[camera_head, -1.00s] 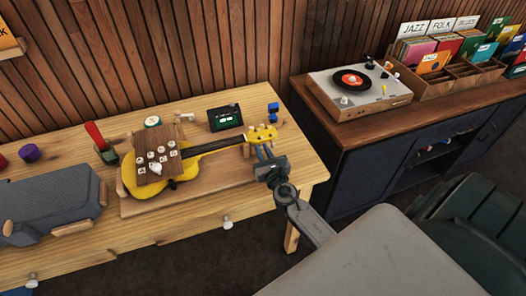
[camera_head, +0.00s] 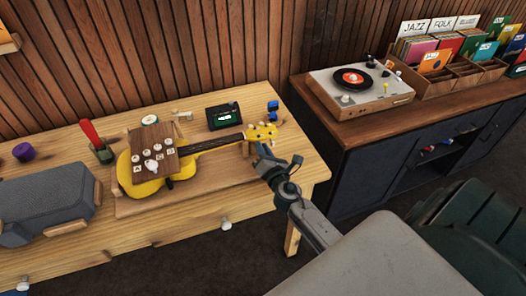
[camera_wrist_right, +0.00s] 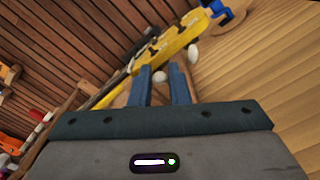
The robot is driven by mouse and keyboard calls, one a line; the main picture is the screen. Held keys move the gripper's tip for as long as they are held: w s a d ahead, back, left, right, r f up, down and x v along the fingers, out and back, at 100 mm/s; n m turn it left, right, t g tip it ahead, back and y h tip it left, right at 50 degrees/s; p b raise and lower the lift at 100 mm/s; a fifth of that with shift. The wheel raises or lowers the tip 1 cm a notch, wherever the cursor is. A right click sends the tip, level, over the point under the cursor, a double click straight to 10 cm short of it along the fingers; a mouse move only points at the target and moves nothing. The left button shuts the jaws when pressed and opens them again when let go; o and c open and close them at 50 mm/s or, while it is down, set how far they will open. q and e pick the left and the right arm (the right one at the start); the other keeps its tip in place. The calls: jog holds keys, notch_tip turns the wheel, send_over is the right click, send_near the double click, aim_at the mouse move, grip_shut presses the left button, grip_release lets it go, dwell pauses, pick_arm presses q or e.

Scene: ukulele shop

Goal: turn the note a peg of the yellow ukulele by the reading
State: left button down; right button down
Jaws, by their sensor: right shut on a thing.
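The yellow ukulele (camera_head: 148,187) lies on a wooden rest on the workbench, its neck pointing right to a yellow headstock (camera_head: 262,132). My right gripper (camera_head: 262,155) is at the near side of the headstock. In the right wrist view my blue fingers (camera_wrist_right: 162,82) are shut on a small white peg (camera_wrist_right: 159,77); another white peg (camera_wrist_right: 193,53) sits beside the headstock (camera_wrist_right: 170,47). A black tuner (camera_head: 224,116) with a lit green display stands behind the neck; its reading is too small to make out. My left gripper is out of view.
A wooden board (camera_head: 150,137) with several white lettered knobs covers part of the ukulele body. A grey case (camera_head: 45,200) lies left, a red-handled tool (camera_head: 92,135) behind it. Blue blocks (camera_head: 272,110) lie near the headstock. A record player (camera_head: 360,90) stands on the dark cabinet.

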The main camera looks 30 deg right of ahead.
jog(key=shift+m, duration=0.4)
jog(key=c, duration=1.6)
grip_release()
jog(key=shift+c, duration=0.2)
jog(key=b+v, duration=0.2)
jog(key=v, duration=0.7)
jog(key=shift+s+f+b, duration=0.1)
jog(key=shift+s+b, duration=0.3)
jog(key=shift+s, duration=0.05)
jog(key=shift+s+a, duration=0.15)
jog(key=shift+s, duration=0.3)
